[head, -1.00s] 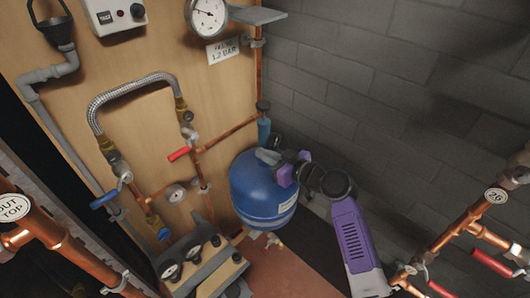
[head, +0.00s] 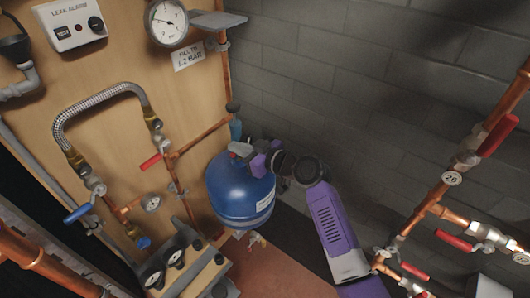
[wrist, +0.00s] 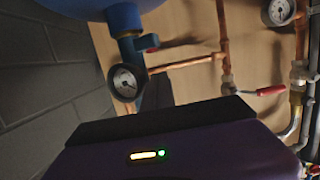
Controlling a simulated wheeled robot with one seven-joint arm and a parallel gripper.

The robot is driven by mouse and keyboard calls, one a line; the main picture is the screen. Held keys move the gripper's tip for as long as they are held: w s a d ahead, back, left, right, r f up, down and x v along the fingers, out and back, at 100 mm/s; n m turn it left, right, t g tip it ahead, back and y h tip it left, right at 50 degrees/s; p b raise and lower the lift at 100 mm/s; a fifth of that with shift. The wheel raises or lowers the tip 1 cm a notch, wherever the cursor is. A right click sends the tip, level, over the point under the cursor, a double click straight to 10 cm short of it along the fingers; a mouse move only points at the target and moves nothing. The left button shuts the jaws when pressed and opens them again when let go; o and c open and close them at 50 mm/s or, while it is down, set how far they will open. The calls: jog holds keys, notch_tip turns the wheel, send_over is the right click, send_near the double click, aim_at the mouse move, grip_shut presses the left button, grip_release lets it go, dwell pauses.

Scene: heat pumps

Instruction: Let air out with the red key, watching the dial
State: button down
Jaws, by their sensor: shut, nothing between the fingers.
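The blue vessel (head: 240,195) stands on the floor by the wooden board. A small red part (head: 233,155), which looks like the key, shows at its top, close beside my gripper (head: 243,151). My gripper is shut and empty; its fingertips are hard to make out and I cannot tell whether they touch the red part. In the wrist view, which looks upside down, the red part (wrist: 151,42) sits on a blue valve fitting, with a small dial (wrist: 127,83) near it.
A pipe with a red lever (head: 151,162) runs left of the vessel. A braided hose (head: 95,100) and a blue lever (head: 78,213) are further left. Copper pipes with red levers (head: 455,242) stand at the right. The block wall (head: 340,80) closes the back.

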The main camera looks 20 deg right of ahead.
jog(key=b+v, duration=0.2)
jog(key=v, duration=0.8)
jog(key=shift+r, duration=0.3)
jog(key=shift+w, duration=0.1)
dwell(0.9)
